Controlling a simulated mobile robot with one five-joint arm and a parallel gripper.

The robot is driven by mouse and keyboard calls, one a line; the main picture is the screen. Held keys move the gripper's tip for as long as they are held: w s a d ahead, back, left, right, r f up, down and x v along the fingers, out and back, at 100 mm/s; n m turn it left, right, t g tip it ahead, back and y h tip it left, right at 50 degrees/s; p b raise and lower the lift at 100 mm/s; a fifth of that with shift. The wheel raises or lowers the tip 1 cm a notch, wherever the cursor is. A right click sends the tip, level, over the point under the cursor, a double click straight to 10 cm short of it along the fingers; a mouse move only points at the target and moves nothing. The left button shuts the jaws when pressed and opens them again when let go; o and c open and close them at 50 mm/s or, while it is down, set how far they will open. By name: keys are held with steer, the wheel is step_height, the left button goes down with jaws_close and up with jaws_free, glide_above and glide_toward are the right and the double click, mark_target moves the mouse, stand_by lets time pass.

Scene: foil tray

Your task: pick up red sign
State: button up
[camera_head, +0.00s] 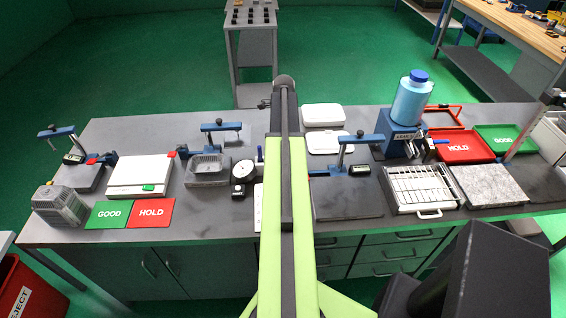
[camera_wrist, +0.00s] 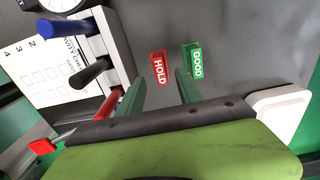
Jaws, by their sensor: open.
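In the wrist view a small red sign (camera_wrist: 159,68) with white HOLD lettering lies on the grey bench top, ahead of my gripper (camera_wrist: 160,88). My gripper is open and empty, with one finger on each side of the line towards the sign. The sign looks apart from both fingers. A small green GOOD sign (camera_wrist: 195,62) lies just right of it. In the head view my arm runs up the middle and I cannot make out this small sign. A larger flat red HOLD panel (camera_head: 151,213) lies at the left front of the bench.
In the wrist view a white board (camera_wrist: 62,65) with blue, black and red marker-like rods stands close on the left. A white box (camera_wrist: 272,112) is at the right. In the head view a red HOLD tray (camera_head: 440,153) and a granite slab (camera_head: 488,186) are at the right.

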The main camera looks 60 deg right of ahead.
step_height(320, 180, down, 6)
steer(key=b, duration=0.5)
steer(key=shift+w+r, duration=0.1)
steer(key=shift+r, duration=0.35)
jaws_close()
